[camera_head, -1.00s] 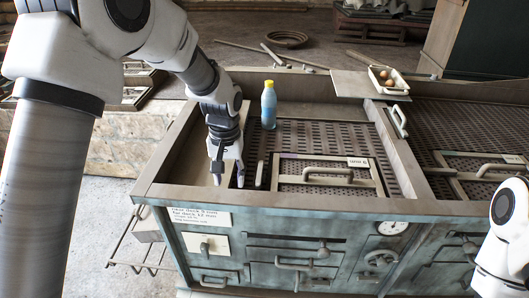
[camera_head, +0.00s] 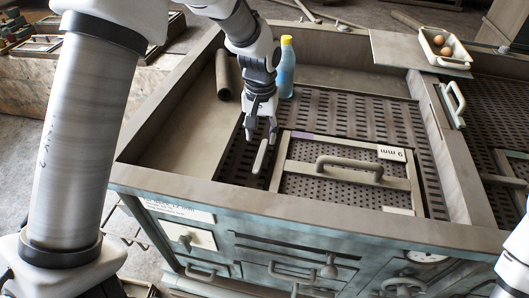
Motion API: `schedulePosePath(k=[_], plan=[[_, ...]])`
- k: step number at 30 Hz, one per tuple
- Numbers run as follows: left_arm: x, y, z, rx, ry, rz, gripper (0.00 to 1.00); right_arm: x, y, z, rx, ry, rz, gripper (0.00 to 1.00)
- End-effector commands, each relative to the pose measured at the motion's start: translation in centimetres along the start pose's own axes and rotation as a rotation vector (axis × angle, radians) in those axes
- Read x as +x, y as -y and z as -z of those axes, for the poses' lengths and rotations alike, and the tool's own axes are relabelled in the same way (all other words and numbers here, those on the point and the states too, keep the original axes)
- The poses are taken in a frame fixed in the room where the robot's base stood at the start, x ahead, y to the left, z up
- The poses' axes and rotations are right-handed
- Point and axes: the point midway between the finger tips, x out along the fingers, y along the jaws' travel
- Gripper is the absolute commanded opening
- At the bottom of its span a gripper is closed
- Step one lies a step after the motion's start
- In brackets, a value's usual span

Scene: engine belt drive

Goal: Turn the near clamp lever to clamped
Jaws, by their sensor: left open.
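A small pale upright bar (camera_head: 260,155), which looks like a clamp lever, stands on the perforated plate left of a framed panel (camera_head: 345,184). I cannot tell its exact setting. My left gripper (camera_head: 261,141) is open, pointing down, with its fingertips just above and beside the bar's upper end. I cannot tell whether they touch it. The panel has a grey arched handle (camera_head: 349,165) and a tag reading 9 mm (camera_head: 391,153). I cannot make out a second lever. My right gripper is out of view; only part of my right arm shows at the lower right edge.
A blue bottle with a yellow cap (camera_head: 286,68) stands just behind my left gripper. A brown cylinder (camera_head: 223,75) is to its left. The raised box rim (camera_head: 300,221) runs along the front. A tray of eggs (camera_head: 444,48) sits at the back right.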

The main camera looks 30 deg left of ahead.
Motion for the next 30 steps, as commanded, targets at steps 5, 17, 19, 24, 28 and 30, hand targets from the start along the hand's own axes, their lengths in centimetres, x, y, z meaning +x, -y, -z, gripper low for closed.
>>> schedulePosePath(k=[5, 17, 19, 24, 28, 30], plan=[[2.9, 0.1, -0.2, 0.000, 0.008, 0.002, 0.46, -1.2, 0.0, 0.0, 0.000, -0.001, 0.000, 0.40], [7.0, 0.0, -0.1, 0.000, 0.001, 0.000, 0.46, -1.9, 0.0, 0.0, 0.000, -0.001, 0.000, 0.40], [7.0, 0.0, -0.1, 0.000, 0.001, 0.000, 0.46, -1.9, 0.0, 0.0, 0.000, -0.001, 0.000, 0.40], [7.0, 0.0, -0.1, 0.000, 0.001, 0.000, 0.00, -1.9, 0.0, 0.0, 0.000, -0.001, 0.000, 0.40], [7.0, 0.0, -0.1, 0.000, 0.002, 0.000, 0.00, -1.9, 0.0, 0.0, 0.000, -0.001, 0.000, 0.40], [7.0, 0.0, -0.1, 0.001, 0.002, 0.000, 0.00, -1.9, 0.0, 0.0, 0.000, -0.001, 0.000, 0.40]])
